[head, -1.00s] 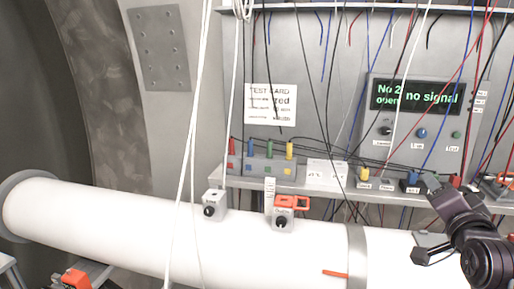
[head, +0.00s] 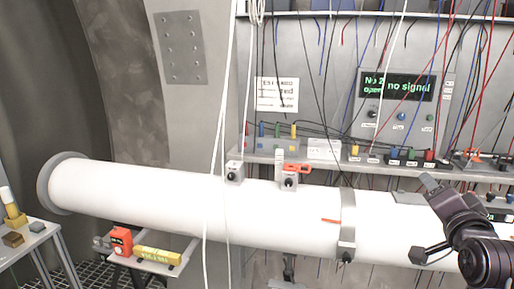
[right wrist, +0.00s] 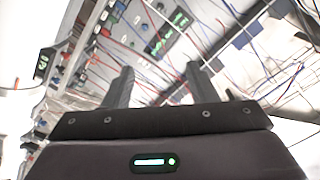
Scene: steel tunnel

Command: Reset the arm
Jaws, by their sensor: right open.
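My right arm comes in at the lower right of the head view, in front of the right end of the white pipe (head: 130,192). My right gripper (head: 424,218) is at its upper left end, near the pipe. In the right wrist view the two dark fingers of my right gripper (right wrist: 164,88) stand apart with nothing between them. Behind them the wires and the panel show tilted. My left gripper is not in view.
White cables (head: 222,130) hang in front of the pipe. A small shelf (head: 150,262) with an orange device (head: 121,241) is below left. A side table (head: 40,235) stands at far left.

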